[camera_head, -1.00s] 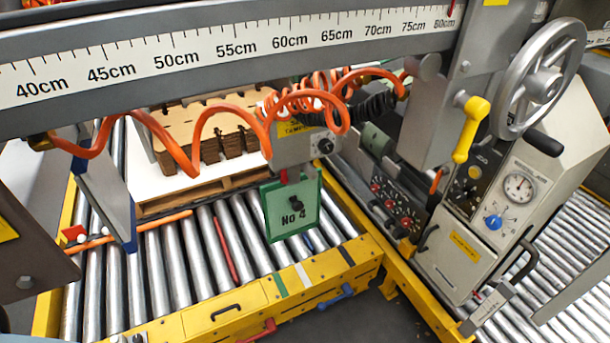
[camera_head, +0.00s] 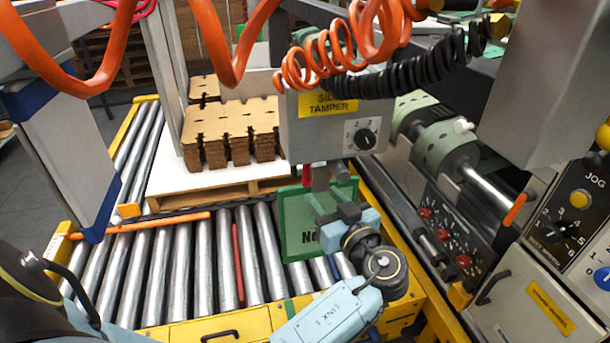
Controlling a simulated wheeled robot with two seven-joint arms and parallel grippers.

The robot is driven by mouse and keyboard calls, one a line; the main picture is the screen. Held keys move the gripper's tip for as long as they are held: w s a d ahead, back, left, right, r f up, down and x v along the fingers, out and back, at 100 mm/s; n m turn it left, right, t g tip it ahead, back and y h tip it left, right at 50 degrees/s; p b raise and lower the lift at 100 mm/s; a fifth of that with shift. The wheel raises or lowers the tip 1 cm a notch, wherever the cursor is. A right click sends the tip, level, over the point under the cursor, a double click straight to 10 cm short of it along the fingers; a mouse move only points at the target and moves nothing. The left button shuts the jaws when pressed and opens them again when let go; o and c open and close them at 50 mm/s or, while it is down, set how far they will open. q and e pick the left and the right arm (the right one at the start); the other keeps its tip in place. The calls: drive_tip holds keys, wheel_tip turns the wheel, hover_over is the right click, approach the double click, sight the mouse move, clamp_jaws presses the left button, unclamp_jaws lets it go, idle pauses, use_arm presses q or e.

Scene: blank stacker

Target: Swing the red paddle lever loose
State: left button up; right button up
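A small upright red piece (camera_head: 306,175), which looks like the paddle lever, shows under the grey side tamper box (camera_head: 330,135). It is beside a short grey post and above the green plate (camera_head: 298,228). My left gripper (camera_head: 340,203) is in front of the green plate, just right of and below the red piece. It covers the plate's right part and most of its lettering. Its fingers blend with the grey post, so I cannot tell whether they are open or touch anything. My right gripper is not in view.
Orange coiled hoses (camera_head: 340,45) and a black coiled cable (camera_head: 420,72) hang above the box. Stacked brown blanks (camera_head: 232,130) on a pallet stand behind left. A blue-edged panel (camera_head: 78,150) is at left, a control panel (camera_head: 565,225) at right.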

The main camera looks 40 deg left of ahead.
sight(308, 179)
use_arm(q)
drive_tip(key=x, duration=0.9)
drive_tip(key=shift+w+a+f+b, duration=0.15)
drive_tip(key=shift+w+a+b, duration=0.05)
drive_tip(key=shift+a+b, duration=0.15)
drive_tip(key=shift+w+a, duration=0.25)
drive_tip(key=shift+a, duration=0.15)
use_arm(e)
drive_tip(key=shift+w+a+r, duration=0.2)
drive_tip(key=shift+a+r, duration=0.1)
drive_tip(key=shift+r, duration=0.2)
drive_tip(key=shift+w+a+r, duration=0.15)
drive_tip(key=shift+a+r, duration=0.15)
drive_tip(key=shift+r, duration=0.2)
use_arm(q)
clamp_jaws()
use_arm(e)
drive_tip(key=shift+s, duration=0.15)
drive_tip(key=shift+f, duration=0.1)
